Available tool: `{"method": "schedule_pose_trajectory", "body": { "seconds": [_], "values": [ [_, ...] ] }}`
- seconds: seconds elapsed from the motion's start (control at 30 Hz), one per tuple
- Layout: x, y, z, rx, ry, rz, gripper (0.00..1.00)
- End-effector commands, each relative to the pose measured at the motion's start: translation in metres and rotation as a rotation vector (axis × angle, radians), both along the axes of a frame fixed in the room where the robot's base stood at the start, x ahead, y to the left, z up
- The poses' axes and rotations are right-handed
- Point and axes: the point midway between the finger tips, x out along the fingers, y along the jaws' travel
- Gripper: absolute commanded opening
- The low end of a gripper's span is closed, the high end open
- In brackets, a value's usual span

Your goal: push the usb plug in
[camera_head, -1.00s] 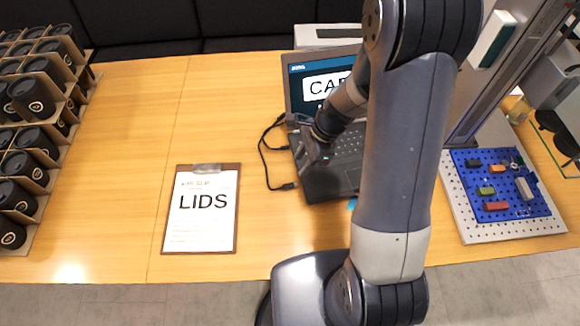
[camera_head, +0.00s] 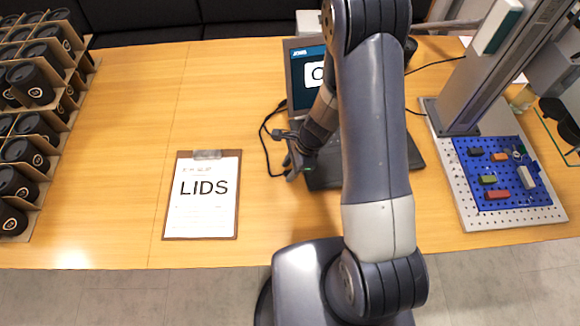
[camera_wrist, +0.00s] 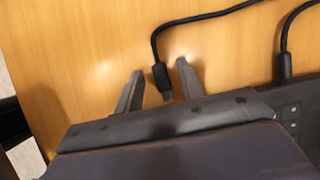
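The USB plug (camera_wrist: 161,76) is black, on a black cable, and lies on or just above the wooden table in the wrist view. My gripper (camera_wrist: 158,80) is open, with one finger on each side of the plug and a gap to both. In the head view my gripper (camera_head: 290,160) is low at the laptop's left edge and hides the plug. The laptop (camera_head: 305,85) is open, partly hidden behind my arm. A second cable end (camera_wrist: 284,66) meets the laptop's edge at the right of the wrist view. The laptop's ports are not clear.
A clipboard (camera_head: 203,195) marked LIDS lies left of the laptop. A laser marker stand (camera_head: 480,90) with a blue pegboard (camera_head: 505,205) is at the right. Black cups in cardboard racks (camera_head: 40,125) fill the far left. The table between is clear.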

Motion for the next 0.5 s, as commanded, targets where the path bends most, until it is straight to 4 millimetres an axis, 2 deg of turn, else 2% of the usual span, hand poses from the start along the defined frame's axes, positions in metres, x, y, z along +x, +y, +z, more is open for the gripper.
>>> {"method": "schedule_pose_trajectory", "body": {
  "seconds": [0.1,0.5],
  "values": [
    [0.0001,-0.0001,0.0002,0.0,0.0,0.0,0.36],
    [0.0,-0.0002,0.0004,0.0,0.0,0.001,0.04]
  ]
}}
